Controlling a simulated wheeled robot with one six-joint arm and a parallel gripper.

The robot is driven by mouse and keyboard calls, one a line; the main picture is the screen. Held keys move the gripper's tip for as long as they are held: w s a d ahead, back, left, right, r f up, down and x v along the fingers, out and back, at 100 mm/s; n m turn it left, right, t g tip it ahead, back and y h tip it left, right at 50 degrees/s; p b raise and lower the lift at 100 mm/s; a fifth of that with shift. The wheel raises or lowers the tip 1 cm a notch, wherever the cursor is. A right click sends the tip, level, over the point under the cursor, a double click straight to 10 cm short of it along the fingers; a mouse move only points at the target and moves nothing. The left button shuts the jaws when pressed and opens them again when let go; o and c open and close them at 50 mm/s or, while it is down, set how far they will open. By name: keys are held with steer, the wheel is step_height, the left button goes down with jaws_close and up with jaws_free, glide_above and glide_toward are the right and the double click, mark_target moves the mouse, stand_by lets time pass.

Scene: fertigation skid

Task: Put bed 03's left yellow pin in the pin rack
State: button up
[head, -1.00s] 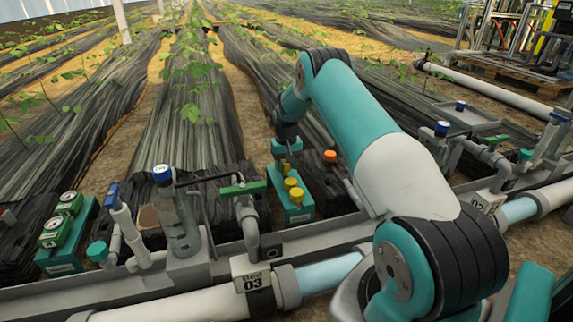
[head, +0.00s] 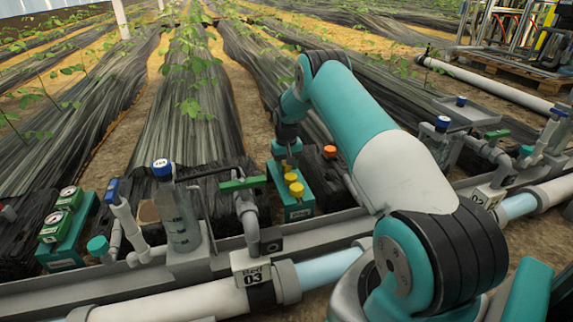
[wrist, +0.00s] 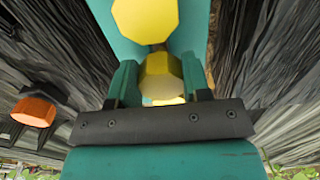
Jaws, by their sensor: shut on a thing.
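A teal block (head: 299,211) with yellow pins stands just right of the bed 03 label (head: 252,277). Two yellow pin heads, a farther one (head: 290,177) and a nearer one (head: 296,189), show on its top. My gripper (head: 286,160) points down at the far end of this block. In the wrist view, my gripper (wrist: 158,75) is shut on a yellow pin (wrist: 160,66) between its two teal fingers. Another yellow pin head (wrist: 145,18) stands just beyond it on the block. The held pin's lower end is hidden, so I cannot tell whether it is still seated. I cannot tell which thing is the pin rack.
A green-handled valve (head: 242,185) and a clear blue-capped bottle (head: 181,220) stand left of the block. An orange knob (head: 330,152) is close on its right, also in the wrist view (wrist: 33,111). A teal gauge box (head: 66,240) stands far left. White pipe runs in front.

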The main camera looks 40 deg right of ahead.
steer(key=shift+s+a+f, duration=0.1)
steer(key=shift+f, duration=0.1)
stand_by(0.6)
steer(key=shift+f, duration=0.6)
steer(key=o, duration=1)
steer(key=shift+r, duration=0.15)
step_height(320, 180, up, 8)
steer(key=p, duration=0.7)
